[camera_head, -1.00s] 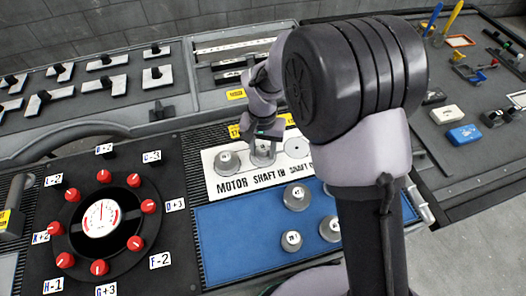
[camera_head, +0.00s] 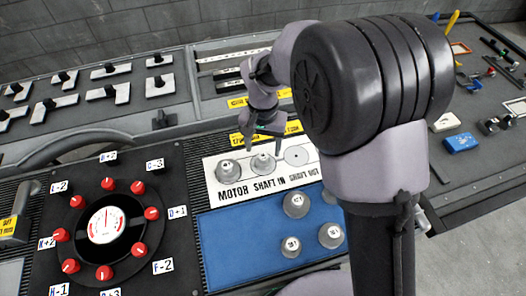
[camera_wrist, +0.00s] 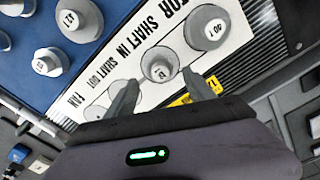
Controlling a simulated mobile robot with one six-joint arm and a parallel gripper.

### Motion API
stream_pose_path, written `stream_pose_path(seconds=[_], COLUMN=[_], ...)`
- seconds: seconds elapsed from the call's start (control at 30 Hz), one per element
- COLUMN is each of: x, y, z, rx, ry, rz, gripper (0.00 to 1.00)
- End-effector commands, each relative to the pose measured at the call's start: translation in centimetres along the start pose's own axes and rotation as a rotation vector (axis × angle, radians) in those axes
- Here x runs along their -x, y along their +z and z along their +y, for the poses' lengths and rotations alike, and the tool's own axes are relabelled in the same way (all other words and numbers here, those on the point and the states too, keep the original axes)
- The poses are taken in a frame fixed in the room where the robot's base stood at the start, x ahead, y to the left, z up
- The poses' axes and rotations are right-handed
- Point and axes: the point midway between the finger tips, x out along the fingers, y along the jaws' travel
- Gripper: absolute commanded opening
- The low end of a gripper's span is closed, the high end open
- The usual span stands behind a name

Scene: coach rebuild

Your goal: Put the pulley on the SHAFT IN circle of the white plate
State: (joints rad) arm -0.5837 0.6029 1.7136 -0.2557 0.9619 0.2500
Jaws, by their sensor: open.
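The white plate (camera_head: 222,187) lies on the bench with a row of labelled circles. One grey pulley (camera_head: 262,163) stands upright on the SHAFT IN circle; the wrist view shows it (camera_wrist: 161,64) beside the SHAFT IN lettering. Another pulley (camera_head: 229,170) stands on the MOTOR circle. The circle to the right (camera_head: 296,156) is bare. My gripper (camera_head: 264,146) is open and empty just above the SHAFT IN pulley. In the wrist view its fingertips (camera_wrist: 160,77) are spread with the pulley in the gap, apparently not touching it.
A black dial panel (camera_head: 60,265) with red knobs is at left. Grey brackets and tools lie on boards behind and at right.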

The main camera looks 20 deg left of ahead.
Motion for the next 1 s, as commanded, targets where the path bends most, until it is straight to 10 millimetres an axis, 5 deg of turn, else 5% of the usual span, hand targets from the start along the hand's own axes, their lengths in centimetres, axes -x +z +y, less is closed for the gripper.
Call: stream_pose_path(seconds=[0.03, 0.2, 0.5, 0.67, 0.8, 1.0], x=[2.0, 5.5, 7.6, 15.7, 21.3, 22.8], y=[-0.1, 0.0, 0.1, 2.6, 8.7, 16.7], z=[0.0, 0.0, 0.9, 8.2, 15.3, 20.3], rx=[0.0, 0.0, -0.015, -0.136, -0.269, -0.405], ry=[-0.002, 0.0, -0.012, -0.102, -0.182, -0.239], rz=[0.002, 0.001, 0.012, 0.115, 0.25, 0.424], gripper=[0.62, 0.62, 0.62, 0.62, 0.62, 0.62])
